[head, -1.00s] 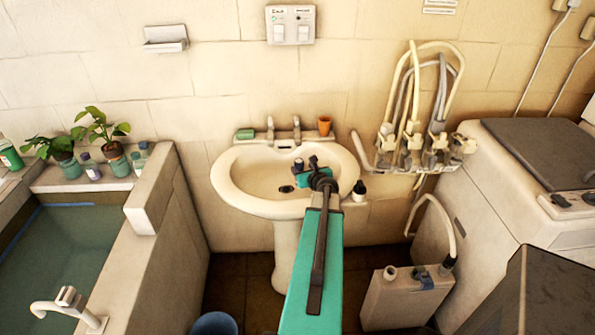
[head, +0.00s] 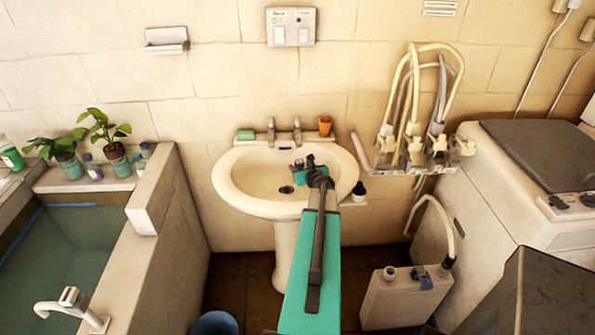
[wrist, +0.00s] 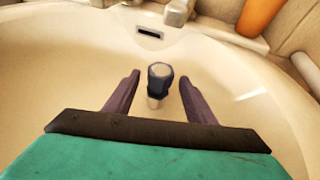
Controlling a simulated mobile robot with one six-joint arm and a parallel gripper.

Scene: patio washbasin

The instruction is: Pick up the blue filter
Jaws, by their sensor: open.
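A small dark-blue cylinder with a light grey top, seemingly the blue filter (wrist: 160,75), shows between my fingers in the wrist view. Its lower part is pale. In the head view a small dark shape at the tip of my arm appears to be the same thing, too small to make out well. My gripper (wrist: 158,92) is open over the basin, with one purple-grey finger on each side of the cylinder. Gaps show between the fingers and the cylinder. I cannot tell how far it is above the basin floor.
The cream washbasin (head: 240,180) surrounds my gripper. Taps (head: 297,130), an orange cup (head: 324,125) and a green soap bar (head: 245,135) line its back edge. A dark bottle (head: 359,192) is at its right. Hoses (head: 412,95) hang on the wall further right.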

